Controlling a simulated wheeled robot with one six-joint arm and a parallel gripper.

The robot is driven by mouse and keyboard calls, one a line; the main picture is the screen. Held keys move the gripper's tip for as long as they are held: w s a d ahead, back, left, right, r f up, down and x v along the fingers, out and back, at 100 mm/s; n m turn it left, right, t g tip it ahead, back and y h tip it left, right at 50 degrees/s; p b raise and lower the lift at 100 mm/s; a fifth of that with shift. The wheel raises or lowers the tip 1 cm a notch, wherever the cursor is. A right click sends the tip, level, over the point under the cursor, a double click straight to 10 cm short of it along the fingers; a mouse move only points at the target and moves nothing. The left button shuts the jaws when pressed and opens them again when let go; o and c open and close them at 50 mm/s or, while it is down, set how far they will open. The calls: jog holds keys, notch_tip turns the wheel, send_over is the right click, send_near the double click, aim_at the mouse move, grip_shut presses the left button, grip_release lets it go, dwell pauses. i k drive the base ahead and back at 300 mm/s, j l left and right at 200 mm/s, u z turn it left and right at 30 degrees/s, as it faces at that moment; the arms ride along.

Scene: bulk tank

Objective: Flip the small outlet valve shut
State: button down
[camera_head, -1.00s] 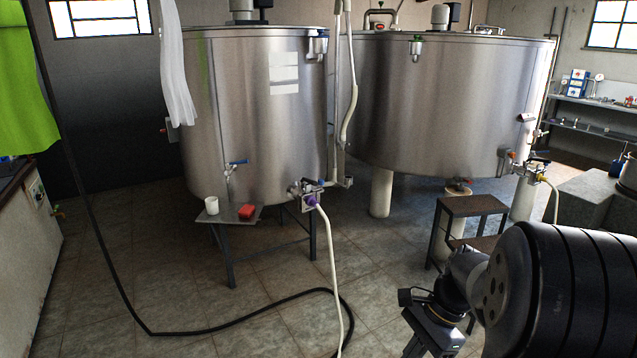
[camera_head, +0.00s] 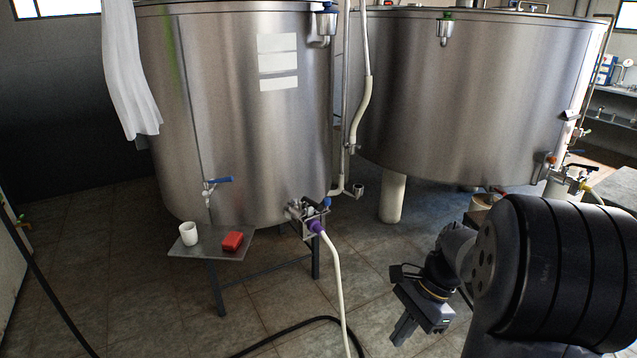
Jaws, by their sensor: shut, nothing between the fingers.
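A small outlet valve (camera_head: 209,190) with a blue lever sticks out low on the front of the left steel tank (camera_head: 240,120). Its lever points sideways to the right, across the downward spout. Another outlet (camera_head: 310,212) with a blue handle and a purple hose fitting sits lower right on the same tank. My gripper (camera_head: 402,336) is at the lower right, shut and empty, pointing down and left. It is well apart from both valves, and nothing hides the small one.
A pale hose (camera_head: 335,275) runs down from the lower outlet. A black hose (camera_head: 285,332) lies on the floor. A second tank (camera_head: 460,100) stands at right.

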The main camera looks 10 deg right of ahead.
aim_at(312, 203)
jog(key=i+l, duration=0.1)
jog(key=i, duration=0.65)
jog(key=i+l, duration=0.15)
jog(key=i, duration=0.6)
jog(key=i+l+u, duration=0.1)
jog(key=i, duration=0.65)
